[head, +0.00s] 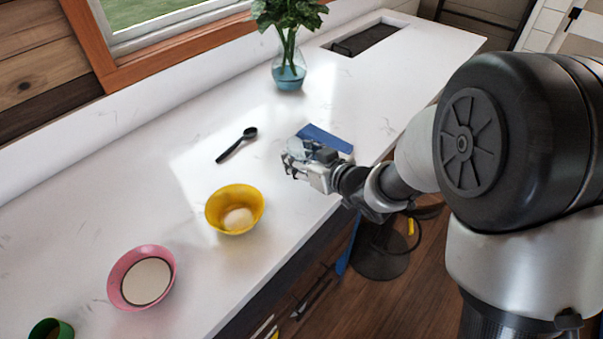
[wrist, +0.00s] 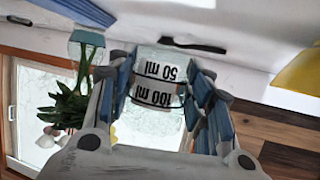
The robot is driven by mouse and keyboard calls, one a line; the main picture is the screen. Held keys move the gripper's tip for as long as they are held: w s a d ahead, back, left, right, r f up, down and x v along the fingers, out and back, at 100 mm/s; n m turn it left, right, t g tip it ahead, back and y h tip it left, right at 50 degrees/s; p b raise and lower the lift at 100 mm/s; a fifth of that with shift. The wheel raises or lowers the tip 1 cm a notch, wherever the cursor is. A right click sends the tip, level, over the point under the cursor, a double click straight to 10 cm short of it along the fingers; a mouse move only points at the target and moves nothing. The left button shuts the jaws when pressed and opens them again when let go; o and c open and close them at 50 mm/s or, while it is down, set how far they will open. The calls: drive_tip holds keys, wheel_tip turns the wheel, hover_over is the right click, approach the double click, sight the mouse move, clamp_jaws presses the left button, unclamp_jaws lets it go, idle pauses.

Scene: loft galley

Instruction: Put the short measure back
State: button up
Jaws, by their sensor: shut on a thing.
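My gripper (head: 296,163) is over the counter near its front edge. In the wrist view my gripper (wrist: 162,88) has its fingers on both sides of a clear measure (wrist: 158,84) and is shut on it. The measure bears white bands reading 50 ml and 100 ml, and the text is upside down in that view. In the head view the measure is mostly hidden by the gripper. A flat blue thing (head: 325,137) lies on the counter just beyond the gripper. I see no second measure.
A yellow bowl (head: 218,218) with pale contents, a pink bowl (head: 119,273) and a green bowl (head: 66,328) stand to the left. A black spoon (head: 237,145) lies behind. A glass vase (head: 289,77) with a leafy plant stands at the back. The counter's left-back part is clear.

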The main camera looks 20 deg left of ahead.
drive_tip(key=shift+f+b, duration=0.75)
drive_tip(key=shift+f, duration=1.45)
drive_tip(key=shift+f, duration=0.2)
drive_tip(key=o, duration=1.1)
drive_tip(key=shift+o, duration=0.2)
